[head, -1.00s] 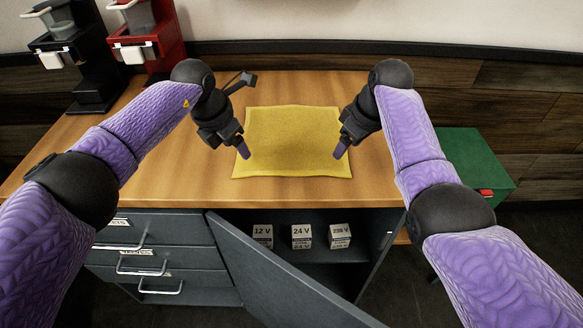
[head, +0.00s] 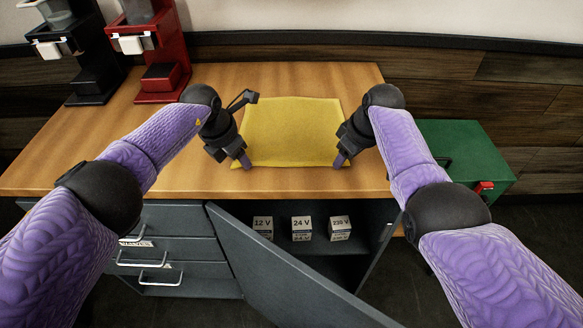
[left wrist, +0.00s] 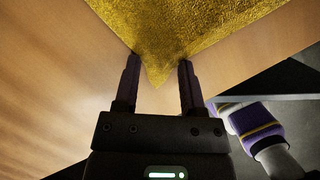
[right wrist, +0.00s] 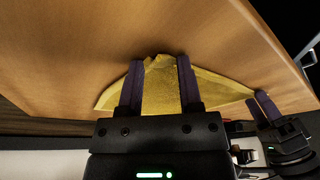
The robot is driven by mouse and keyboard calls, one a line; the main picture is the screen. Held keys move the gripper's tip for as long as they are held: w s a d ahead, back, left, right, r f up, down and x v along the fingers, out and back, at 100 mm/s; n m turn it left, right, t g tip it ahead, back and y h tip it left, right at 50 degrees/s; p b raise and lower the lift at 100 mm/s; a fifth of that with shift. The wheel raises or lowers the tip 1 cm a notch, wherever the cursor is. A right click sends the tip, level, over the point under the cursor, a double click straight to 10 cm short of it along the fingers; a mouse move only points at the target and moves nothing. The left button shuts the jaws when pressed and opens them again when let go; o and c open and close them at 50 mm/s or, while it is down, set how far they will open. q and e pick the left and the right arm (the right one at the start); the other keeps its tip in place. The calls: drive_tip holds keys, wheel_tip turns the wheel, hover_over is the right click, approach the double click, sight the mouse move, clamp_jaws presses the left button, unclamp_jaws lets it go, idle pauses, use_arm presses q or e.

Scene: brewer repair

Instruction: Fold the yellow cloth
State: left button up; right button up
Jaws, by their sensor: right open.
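The yellow cloth (head: 290,130) lies flat and unfolded on the wooden counter. My left gripper (head: 246,163) is at its near left corner. In the left wrist view the left fingers (left wrist: 158,80) stand apart, with a corner of the cloth (left wrist: 165,35) between them. My right gripper (head: 339,162) is at the near right corner. In the right wrist view its fingers (right wrist: 160,85) are apart on either side of the cloth's corner (right wrist: 160,80). Whether the fingers touch the cloth cannot be told.
A black brewer (head: 85,65) and a red brewer (head: 155,50) stand at the back left of the counter (head: 130,130). Below, an open cabinet door (head: 285,265) juts out beside several boxes (head: 301,228). A green box (head: 465,155) stands at the right.

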use_arm(q)
drive_tip(key=shift+f, duration=0.1)
clamp_jaws()
use_arm(e)
clamp_jaws()
